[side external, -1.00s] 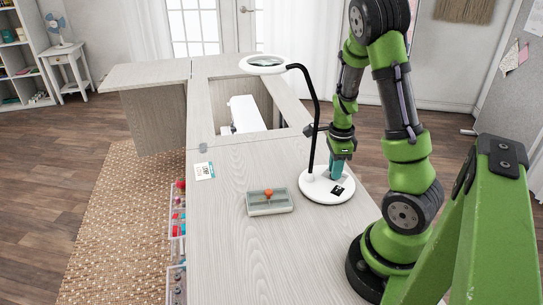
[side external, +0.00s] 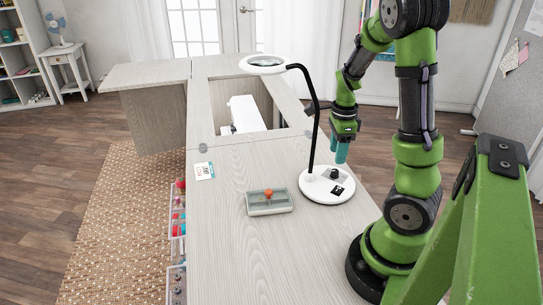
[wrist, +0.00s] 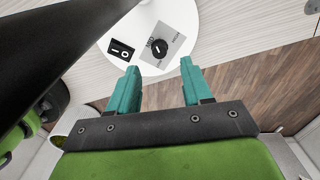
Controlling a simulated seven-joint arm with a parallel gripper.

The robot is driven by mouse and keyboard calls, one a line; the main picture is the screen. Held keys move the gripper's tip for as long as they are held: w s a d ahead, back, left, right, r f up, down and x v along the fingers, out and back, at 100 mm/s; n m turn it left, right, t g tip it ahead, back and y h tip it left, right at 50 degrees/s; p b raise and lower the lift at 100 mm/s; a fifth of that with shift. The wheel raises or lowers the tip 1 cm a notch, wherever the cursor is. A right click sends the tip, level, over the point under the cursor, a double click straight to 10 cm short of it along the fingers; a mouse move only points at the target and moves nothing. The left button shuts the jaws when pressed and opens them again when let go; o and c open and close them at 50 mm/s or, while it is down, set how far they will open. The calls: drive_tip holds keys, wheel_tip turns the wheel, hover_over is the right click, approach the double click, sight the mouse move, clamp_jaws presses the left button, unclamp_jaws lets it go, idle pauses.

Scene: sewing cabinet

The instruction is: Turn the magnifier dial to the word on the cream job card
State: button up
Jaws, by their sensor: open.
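The magnifier lamp's round white base (side external: 316,188) stands on the cabinet top. Its black dial (wrist: 160,50) sits on a grey plate in the wrist view, with a white mark on its face and printing beside it that looks like MID. The dial also shows in the side view (side external: 333,174). My gripper (side external: 341,157) is open and empty above the base, apart from the dial. In the wrist view its teal fingers (wrist: 160,68) are spread, with the dial beyond the gap. The cream job card (side external: 204,171) lies near the left edge; its print is too small to read surely.
The lamp's black gooseneck (side external: 314,110) rises left of my gripper to the ring lens (side external: 264,63). A black rocker switch (wrist: 122,52) is beside the dial. A tray (side external: 270,207) with an orange item stands left of the base. The front cabinet top is mostly clear.

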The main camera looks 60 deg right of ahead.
drive_tip(key=shift+r, duration=0.65)
drive_tip(key=s+d+r+n+g+h, duration=0.1)
drive_tip(key=s+d+r+n, duration=0.2)
drive_tip(key=d, duration=0.2)
wheel_tip(320, 180, up, 6)
drive_tip(key=n+t+y, duration=0.1)
drive_tip(key=n, duration=0.6)
hover_over(335, 171)
wheel_tip(335, 171, down, 17)
drive_tip(key=shift+r, duration=0.15)
clamp_jaws()
